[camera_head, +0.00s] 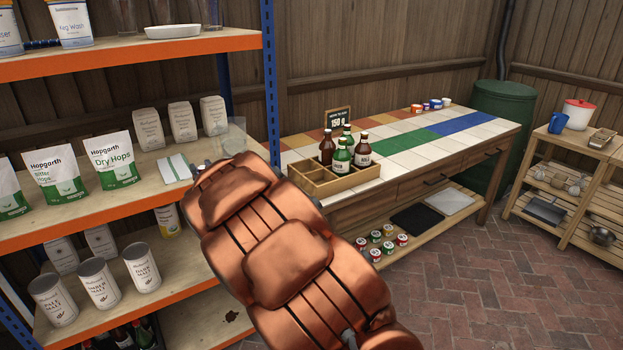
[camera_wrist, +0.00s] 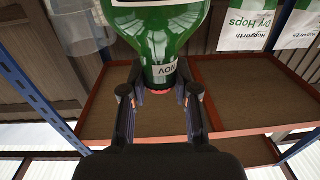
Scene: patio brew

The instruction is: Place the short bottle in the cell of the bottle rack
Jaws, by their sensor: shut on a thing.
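A green bottle (camera_wrist: 168,45) with a white label and a red cap fills the top middle of the wrist view, appearing upside down there. My gripper (camera_wrist: 160,92) is shut on it, with one finger on each side near the neck and cap. In the head view my copper-coloured arm covers the gripper and the held bottle. The wooden bottle rack (camera_head: 341,187) stands on the tiled table at the middle. Several brown and green bottles stand in its rear and right cells. Cells at its front left look empty.
A shelf unit with orange edges (camera_head: 120,228) fills the left, holding pouches (camera_head: 112,160) and cans (camera_head: 141,267). Its blue post (camera_head: 270,80) stands between shelf and table. A small sign (camera_head: 338,121) stands behind the rack. The tiled tabletop (camera_head: 455,128) right of it is mostly clear.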

